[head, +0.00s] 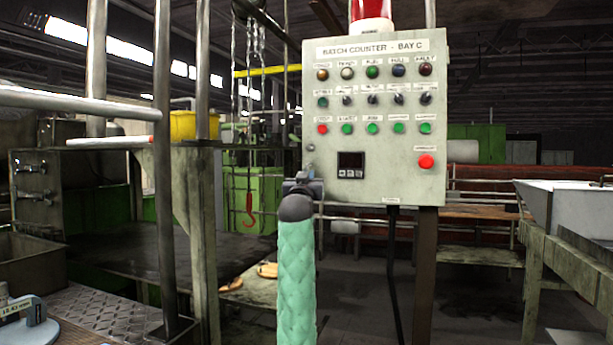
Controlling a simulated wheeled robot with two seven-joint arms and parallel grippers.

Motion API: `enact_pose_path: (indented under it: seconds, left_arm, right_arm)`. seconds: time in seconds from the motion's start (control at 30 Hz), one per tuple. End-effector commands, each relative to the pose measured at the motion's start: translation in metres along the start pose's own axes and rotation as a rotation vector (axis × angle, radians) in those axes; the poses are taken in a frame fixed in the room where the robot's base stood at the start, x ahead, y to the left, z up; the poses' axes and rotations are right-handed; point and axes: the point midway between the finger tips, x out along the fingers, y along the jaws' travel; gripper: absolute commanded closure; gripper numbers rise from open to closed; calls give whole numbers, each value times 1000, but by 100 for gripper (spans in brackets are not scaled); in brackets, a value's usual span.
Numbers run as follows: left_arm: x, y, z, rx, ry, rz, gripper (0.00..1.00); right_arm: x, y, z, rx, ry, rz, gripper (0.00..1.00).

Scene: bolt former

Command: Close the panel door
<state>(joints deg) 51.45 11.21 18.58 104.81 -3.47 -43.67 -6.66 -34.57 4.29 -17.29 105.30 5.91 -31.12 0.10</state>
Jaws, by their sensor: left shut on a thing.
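The panel door (395,165) is the pale grey front of the box labelled "BATCH COUNTER - BAY C", with rows of coloured buttons and switches and a small dark display. It stands upright in the middle of the head view. My left gripper (303,183) is at its lower left edge, at the end of my green-sleeved arm. The jaws are shut on the door's edge or a handle there; my wrist hides the exact contact. I cannot tell how far the door stands from its box. My right gripper is not in view.
A dark post (425,270) and a black cable (393,270) run down below the panel. A metal pole (164,170) and pale railing (80,103) stand at left. A grey bin on a bench (575,245) is at right. Open floor (470,300) shows between.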

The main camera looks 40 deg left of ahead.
Motion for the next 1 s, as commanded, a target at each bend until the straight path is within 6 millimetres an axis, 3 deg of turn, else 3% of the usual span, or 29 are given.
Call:
enact_pose_path:
  seconds: [0.33, 0.8, 0.83, 0.93, 1.0]
  left_arm:
    - [24, 1, 9, 0, -1, 0, 100]
    - [29, 1, 10, -1, 0, -1, 100]
    - [29, 1, 10, -1, 1, -1, 89]
    - [28, 1, 10, 0, 0, -1, 70]
    - [28, 2, 10, 0, 0, 0, 70]
  right_arm:
    - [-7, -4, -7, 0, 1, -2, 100]
    - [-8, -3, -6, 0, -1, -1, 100]
    - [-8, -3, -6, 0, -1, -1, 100]
    - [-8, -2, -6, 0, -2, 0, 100]
    - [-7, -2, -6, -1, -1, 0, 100]
